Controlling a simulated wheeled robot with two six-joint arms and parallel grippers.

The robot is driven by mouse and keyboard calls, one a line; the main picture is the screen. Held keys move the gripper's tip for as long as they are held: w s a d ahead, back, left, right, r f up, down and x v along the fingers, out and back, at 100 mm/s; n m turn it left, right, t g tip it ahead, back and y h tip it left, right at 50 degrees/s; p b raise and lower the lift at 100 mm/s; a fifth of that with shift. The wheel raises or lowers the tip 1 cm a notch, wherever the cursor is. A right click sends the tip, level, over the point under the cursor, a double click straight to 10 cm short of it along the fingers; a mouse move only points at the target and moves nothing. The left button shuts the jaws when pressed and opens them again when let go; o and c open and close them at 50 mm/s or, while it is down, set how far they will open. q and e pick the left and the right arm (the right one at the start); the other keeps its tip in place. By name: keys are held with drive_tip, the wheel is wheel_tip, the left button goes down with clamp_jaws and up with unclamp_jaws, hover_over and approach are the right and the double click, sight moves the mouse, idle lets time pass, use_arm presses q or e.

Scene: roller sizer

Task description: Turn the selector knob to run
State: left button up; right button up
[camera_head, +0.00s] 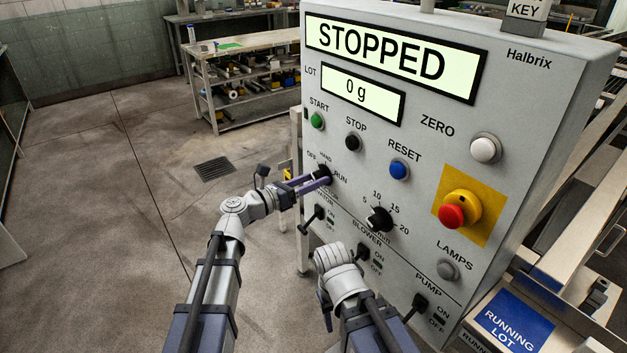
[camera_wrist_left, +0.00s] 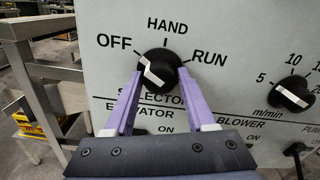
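The selector knob (camera_wrist_left: 162,70) is a round black knob on the grey panel, labelled OFF, HAND and RUN. Its white pointer slants to the upper left, toward OFF. In the head view the knob (camera_head: 323,173) is partly covered by my left gripper (camera_head: 322,182). In the left wrist view my left gripper (camera_wrist_left: 161,75) has its purple fingers spread, one tip at each side of the knob. I cannot tell whether the tips touch it. The right arm's wrist shows below the panel's middle in the head view; its fingers are hidden.
The panel display (camera_head: 390,57) reads STOPPED. A speed dial (camera_head: 379,219), a blue reset button (camera_head: 399,170) and a red emergency button (camera_head: 452,216) are right of the selector. The elevator switch (camera_head: 313,219) and blower switch (camera_head: 361,253) stick out below.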

use_arm(q)
clamp_jaws()
idle(0.4)
drive_tip(key=m, duration=1.6)
drive_tip(key=shift+m, duration=0.3)
drive_tip(key=m, duration=0.3)
drive_tip(key=shift+m, duration=2.1)
